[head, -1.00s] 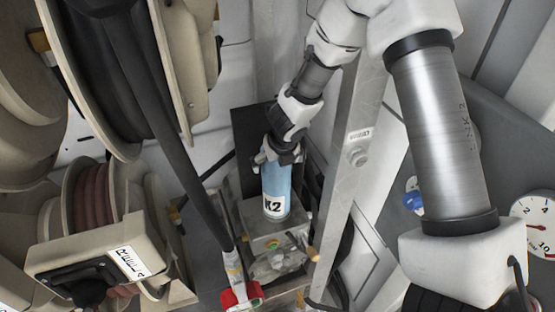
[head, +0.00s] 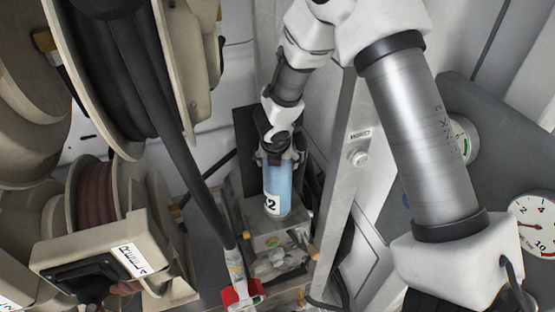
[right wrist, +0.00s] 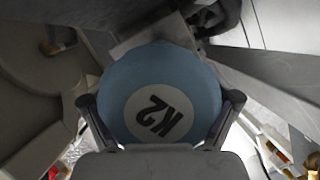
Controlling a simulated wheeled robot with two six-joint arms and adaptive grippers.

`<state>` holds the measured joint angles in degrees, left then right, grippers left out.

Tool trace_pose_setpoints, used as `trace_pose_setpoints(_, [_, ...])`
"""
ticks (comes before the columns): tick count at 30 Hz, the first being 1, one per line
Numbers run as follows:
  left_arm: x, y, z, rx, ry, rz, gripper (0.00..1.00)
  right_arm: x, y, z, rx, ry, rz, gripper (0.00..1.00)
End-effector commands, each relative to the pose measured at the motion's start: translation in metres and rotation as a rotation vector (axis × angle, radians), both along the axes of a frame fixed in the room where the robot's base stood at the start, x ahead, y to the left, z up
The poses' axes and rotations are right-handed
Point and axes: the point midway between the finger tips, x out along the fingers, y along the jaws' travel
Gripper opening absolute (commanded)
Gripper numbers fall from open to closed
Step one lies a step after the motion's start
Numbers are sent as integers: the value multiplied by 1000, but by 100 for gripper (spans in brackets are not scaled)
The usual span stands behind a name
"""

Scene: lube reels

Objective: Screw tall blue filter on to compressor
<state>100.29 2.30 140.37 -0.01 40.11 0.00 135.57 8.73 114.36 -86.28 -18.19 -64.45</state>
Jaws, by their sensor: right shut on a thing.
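The tall blue filter (head: 277,190) stands upright at the middle of the head view. Its lower end meets the top of the grey metal compressor block (head: 285,236); I cannot tell how tightly it sits. My right gripper (head: 277,156) is shut around the filter's upper end. In the right wrist view, the filter's round blue top (right wrist: 118,82) with a white K2 label lies between the two fingers of my right gripper (right wrist: 162,100). The fingers hide parts of its side. My left gripper is not in view.
Large beige hose reels (head: 190,60) fill the left side. A dark hose (head: 180,140) with a red end (head: 240,292) hangs left of the compressor. A metal upright (head: 340,190) stands close on the right. Gauges (head: 537,225) are at the far right.

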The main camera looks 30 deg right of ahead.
Motion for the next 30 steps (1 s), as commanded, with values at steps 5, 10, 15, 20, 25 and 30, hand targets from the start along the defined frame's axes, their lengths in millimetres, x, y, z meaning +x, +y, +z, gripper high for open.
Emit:
trace_pose_setpoints(5, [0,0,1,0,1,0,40,-1,0,-1,1,3,-17,31])
trace_pose_setpoints(10, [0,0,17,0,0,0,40,-1,0,1,0,5,-182,30])
trace_pose_setpoints(15, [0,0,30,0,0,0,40,-2,0,0,2,5,-341,30])
trace_pose_setpoints(20, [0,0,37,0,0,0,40,-3,-1,-2,2,5,-438,30])
trace_pose_setpoints(25, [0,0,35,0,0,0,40,-3,-1,-4,3,5,-449,30])
trace_pose_setpoints(30, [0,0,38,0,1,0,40,-3,-1,-4,3,6,-459,30])
